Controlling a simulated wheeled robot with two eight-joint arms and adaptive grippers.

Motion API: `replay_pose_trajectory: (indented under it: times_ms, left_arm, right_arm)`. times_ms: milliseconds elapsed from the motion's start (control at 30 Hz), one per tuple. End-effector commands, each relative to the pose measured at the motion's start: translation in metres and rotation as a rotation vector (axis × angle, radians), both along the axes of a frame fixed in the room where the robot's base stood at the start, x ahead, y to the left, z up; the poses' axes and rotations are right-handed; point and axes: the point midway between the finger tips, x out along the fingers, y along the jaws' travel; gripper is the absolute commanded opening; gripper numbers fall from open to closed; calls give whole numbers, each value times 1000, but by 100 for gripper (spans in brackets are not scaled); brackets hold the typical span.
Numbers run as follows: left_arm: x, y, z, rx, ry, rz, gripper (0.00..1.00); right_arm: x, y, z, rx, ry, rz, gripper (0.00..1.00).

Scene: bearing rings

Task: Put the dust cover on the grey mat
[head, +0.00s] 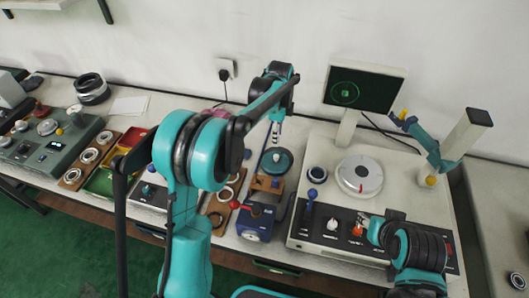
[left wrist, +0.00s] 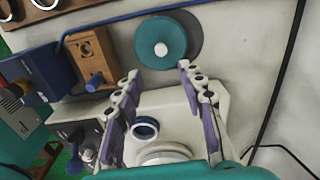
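The dust cover is a teal disc (left wrist: 160,42) with a pale knob in the middle. It also shows in the head view (head: 275,162). In the left wrist view it overlaps a dark grey round mat (left wrist: 195,34), which shows as a crescent at its right. My left gripper (head: 276,134) is above the bench near the cover. In the left wrist view its fingers (left wrist: 154,88) are spread with nothing between them, and the cover lies beyond their tips. My right gripper (head: 372,228) is over the machine's front panel; its fingers are too small to read.
A wooden block with a blue peg (left wrist: 90,62) stands left of the cover. A white machine (head: 325,185) with a dial and screen (head: 362,90) is to the right, with a dark ring (left wrist: 145,128) on it. A blue box with a red lever (head: 255,222) stands in front.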

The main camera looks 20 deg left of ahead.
Motion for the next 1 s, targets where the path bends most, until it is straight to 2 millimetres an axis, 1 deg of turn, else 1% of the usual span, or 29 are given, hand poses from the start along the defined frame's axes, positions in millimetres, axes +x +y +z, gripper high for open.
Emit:
replay_pose_trajectory:
  times_ms: [67,167,200,267,300,367,400,467,500,567,600,733,800,900,1000]
  left_arm:
    - [-13,3,16,-4,-27,66,40]
    - [-38,9,42,-17,-83,212,40]
    - [-51,12,52,-26,-111,284,40]
    - [-72,16,67,-44,-153,394,40]
    - [-86,19,75,-58,-181,466,40]
    - [-108,22,85,-84,-221,576,40]
    - [-122,25,90,-103,-247,648,40]
    - [-144,28,95,-136,-284,755,40]
    - [-159,30,97,-160,-308,827,40]
    - [-181,33,98,-201,-344,934,40]
    - [-195,35,97,-229,-366,1004,40]
    - [-236,39,87,-328,-424,1212,40]
    - [-252,41,80,-378,-447,1302,40]
    - [-268,43,70,-434,-467,1398,40]
    - [-276,44,65,-469,-477,1454,40]
  right_arm:
    - [0,0,0,0,0,0,40]
    - [0,0,0,0,0,0,40]
    - [0,0,0,0,0,0,40]
    - [0,0,0,0,0,0,40]
    - [0,0,0,0,0,0,40]
    - [0,0,0,0,0,0,40]
    - [0,0,0,0,0,0,40]
    - [0,0,0,0,0,0,40]
    - [0,0,0,0,0,0,40]
    - [0,0,0,0,0,0,40]
    - [0,0,0,0,0,0,40]
    - [0,0,0,0,0,0,40]
    - [0,0,0,0,0,0,40]
    - [0,0,0,0,0,0,40]
    - [0,0,0,0,0,0,40]
